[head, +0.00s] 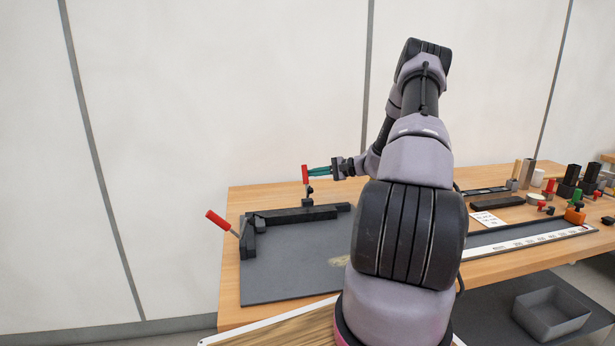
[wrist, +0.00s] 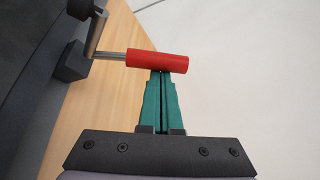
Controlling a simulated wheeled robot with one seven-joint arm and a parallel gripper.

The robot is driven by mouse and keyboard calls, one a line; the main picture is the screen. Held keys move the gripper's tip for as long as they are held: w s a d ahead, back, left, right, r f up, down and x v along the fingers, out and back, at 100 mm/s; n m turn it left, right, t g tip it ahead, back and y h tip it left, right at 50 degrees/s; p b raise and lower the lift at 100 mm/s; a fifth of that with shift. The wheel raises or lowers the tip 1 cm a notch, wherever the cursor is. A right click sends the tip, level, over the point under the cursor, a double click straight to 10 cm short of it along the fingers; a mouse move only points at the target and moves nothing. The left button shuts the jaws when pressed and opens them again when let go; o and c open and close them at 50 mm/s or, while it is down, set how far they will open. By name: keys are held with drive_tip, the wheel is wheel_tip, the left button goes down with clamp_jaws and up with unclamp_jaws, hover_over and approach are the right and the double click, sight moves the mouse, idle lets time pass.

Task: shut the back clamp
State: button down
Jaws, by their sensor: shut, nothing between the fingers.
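The back clamp has a red handle (head: 305,174) that stands upright over its dark base at the rear edge of the grey plate (head: 285,280). My gripper (head: 310,172) is at the right side of this handle, with its green fingers shut and empty. In the wrist view the fingertips (wrist: 161,76) reach the red handle (wrist: 150,58), at or just beneath it; I cannot tell whether they touch. The handle's metal lever (wrist: 97,35) runs to the dark clamp base at the left.
A second clamp with a red handle (head: 217,219), tilted to the left, stands at the plate's left side. Black bars (head: 295,215) form a corner on the plate. Several small parts and a white-marked strip (head: 525,240) lie on the bench to the right. A grey bin (head: 550,312) is below.

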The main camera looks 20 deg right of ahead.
drive_tip(key=s+a+n+t+y, duration=0.1)
drive_tip(key=s+n+t+y, duration=0.2)
drive_tip(key=s+n, duration=0.5)
drive_tip(key=shift+a+r+n+y, duration=0.3)
drive_tip(key=shift+r+n, duration=0.1)
idle(0.4)
idle(0.3)
wheel_tip(320, 180, up, 10)
idle(0.5)
idle(0.3)
